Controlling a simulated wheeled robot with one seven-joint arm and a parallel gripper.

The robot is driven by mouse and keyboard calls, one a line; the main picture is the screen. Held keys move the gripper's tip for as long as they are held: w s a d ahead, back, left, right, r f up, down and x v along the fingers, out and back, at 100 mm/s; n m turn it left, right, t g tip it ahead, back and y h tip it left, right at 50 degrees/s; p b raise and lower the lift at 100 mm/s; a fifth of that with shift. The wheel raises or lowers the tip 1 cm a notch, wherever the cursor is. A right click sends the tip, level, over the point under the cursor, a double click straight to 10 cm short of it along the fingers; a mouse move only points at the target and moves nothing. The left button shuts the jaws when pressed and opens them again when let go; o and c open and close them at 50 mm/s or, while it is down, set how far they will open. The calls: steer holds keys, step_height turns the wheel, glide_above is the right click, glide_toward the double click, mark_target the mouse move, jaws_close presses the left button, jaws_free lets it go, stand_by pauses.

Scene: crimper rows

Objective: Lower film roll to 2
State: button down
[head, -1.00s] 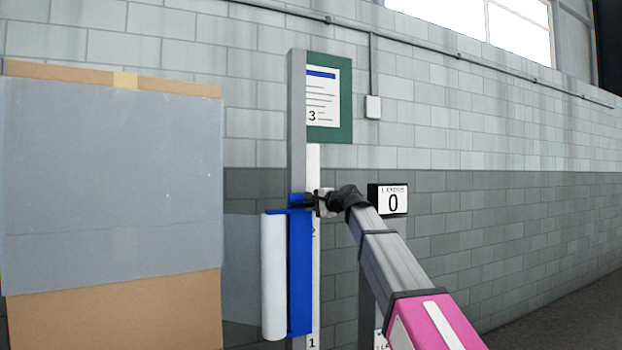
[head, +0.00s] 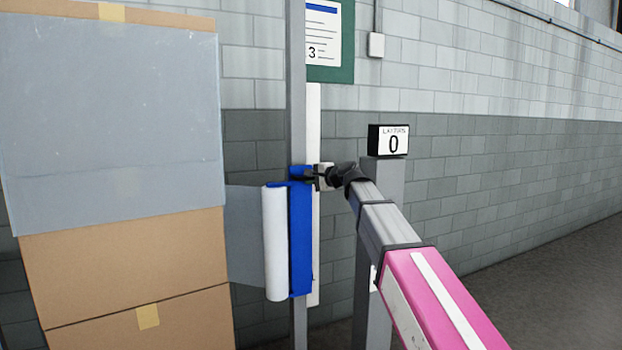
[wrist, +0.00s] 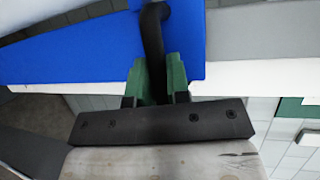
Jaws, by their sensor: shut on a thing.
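The white film roll (head: 275,243) stands upright on a blue carriage (head: 301,240) on a grey mast (head: 296,90). A strip of film (head: 246,235) runs left from the roll to the boxes. A white scale strip (head: 314,130) runs down the mast; the 3 (head: 311,53) is legible near its top, but I cannot read a 2 now. My gripper (head: 310,176) is at the carriage's top right. In the wrist view, its green fingers (wrist: 157,85) are shut on a black handle (wrist: 154,35) beside the blue carriage.
Stacked cardboard boxes (head: 125,265), film-covered on top (head: 105,130), stand left. A grey post (head: 385,220) with a counter (head: 388,140) reading 0 stands just right of the mast, behind my arm. A block wall is behind; floor at right is clear.

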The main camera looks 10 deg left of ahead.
steer(key=c, duration=1.1)
jaws_free()
steer(key=v, duration=1)
steer(key=shift+s+d, duration=0.2)
steer(key=shift+d, duration=0.15)
steer(key=shift+r, duration=0.1)
steer(key=s+d+f+n+g+h, duration=0.15)
steer(key=d+f, duration=0.35)
steer(key=f, duration=0.5)
steer(key=s+d+f+n+g+h, duration=0.1)
steer(key=d+f+h, duration=0.3)
steer(key=f, duration=0.7)
steer(key=s+d+f+n+g+h, duration=0.1)
steer(key=d+f+h, duration=0.1)
steer(key=d+f, duration=0.6)
steer(key=s+d+f+n+g+h, duration=0.1)
steer(key=s+d+f+h, duration=0.1)
steer(key=s+d+f, duration=0.3)
steer(key=s+d+f+n+g+h, duration=0.1)
steer(key=s+d+f, duration=0.4)
steer(key=f, duration=0.7)
steer(key=s+d+f+n+g+h, duration=0.1)
steer(key=s+d+f+g+h, duration=0.1)
steer(key=s+d+f, duration=0.3)
step_height(320, 180, down, 4)
steer(key=shift+s+d+r+n+g+h, duration=0.2)
steer(key=shift+s+n+g+h, duration=0.25)
steer(key=shift+s, duration=0.55)
